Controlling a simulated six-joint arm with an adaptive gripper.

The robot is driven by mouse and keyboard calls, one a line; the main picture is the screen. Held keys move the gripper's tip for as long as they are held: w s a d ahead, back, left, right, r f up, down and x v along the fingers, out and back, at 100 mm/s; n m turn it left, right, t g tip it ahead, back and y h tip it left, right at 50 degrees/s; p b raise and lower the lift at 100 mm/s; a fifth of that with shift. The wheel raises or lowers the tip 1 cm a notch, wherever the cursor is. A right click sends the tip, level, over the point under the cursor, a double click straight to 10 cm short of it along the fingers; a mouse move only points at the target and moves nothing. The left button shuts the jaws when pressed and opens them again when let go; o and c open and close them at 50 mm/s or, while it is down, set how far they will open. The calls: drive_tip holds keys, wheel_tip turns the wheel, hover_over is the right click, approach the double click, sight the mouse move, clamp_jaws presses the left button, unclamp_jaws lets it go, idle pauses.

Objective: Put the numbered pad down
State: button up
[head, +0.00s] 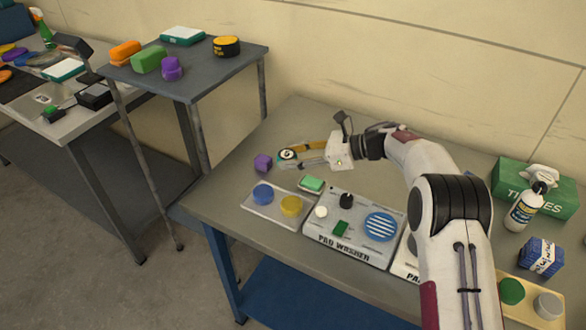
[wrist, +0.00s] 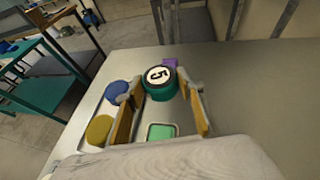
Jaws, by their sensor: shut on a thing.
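The numbered pad (head: 288,154) is a round teal pad with a white top disc; in the wrist view (wrist: 160,82) the top reads a black 5. My gripper (head: 292,156) is shut on it, with a yellowish finger on each side, as the wrist view also shows (wrist: 165,95). The pad is over the back left part of the grey workbench (head: 225,190). I cannot tell whether it touches the bench top. A purple block (head: 263,162) is just left of the pad; in the wrist view it shows just beyond it (wrist: 170,62).
A tray (head: 268,212) with blue and yellow discs, a small green pad (head: 311,185) and the pad washer (head: 345,243) lie in front. A tissue box (head: 520,180) and spray bottle (head: 527,208) stand right. The bench behind my gripper is bare. A loaded side table (head: 200,75) is left.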

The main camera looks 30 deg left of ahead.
sight(293, 177)
drive_tip(key=shift+f, duration=0.35)
drive_tip(key=shift+f, duration=1.85)
drive_tip(key=shift+f, duration=0.15)
drive_tip(key=o, duration=1)
drive_tip(key=shift+d+r, duration=0.1)
drive_tip(key=shift+r, duration=0.1)
drive_tip(key=v, duration=1.1)
drive_tip(key=shift+w+d+r, duration=0.1)
drive_tip(key=shift+d+r, duration=0.1)
drive_tip(key=shift+d, duration=0.15)
